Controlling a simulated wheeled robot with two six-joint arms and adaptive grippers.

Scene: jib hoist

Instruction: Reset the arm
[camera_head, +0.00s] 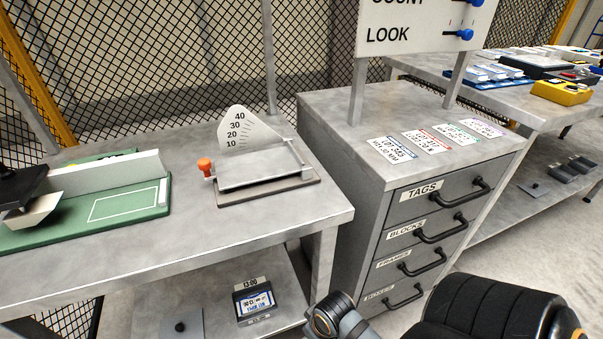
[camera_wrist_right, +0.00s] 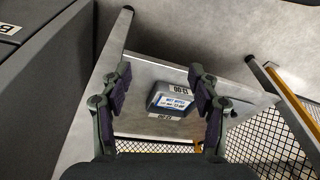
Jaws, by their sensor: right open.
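My right arm (camera_head: 480,310) shows at the bottom right of the head view, in front of the drawer cabinet; its gripper is outside that view. In the right wrist view my right gripper (camera_wrist_right: 160,76) is open, its two fingers wide apart with nothing held. Beyond the fingers, a small dark box (camera_wrist_right: 172,100) with a white and blue label lies on a grey shelf. It also shows in the head view (camera_head: 254,300), on the lower shelf beside a 13:00 tag. My left gripper is not recognisable in either view.
A grey workbench (camera_head: 250,230) carries a tilting plate with an orange knob (camera_head: 205,164) and a green board (camera_head: 110,212). The drawer cabinet (camera_head: 370,190) stands to its right, with several label cards on top. A second table (camera_head: 530,110) with parts stands behind right.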

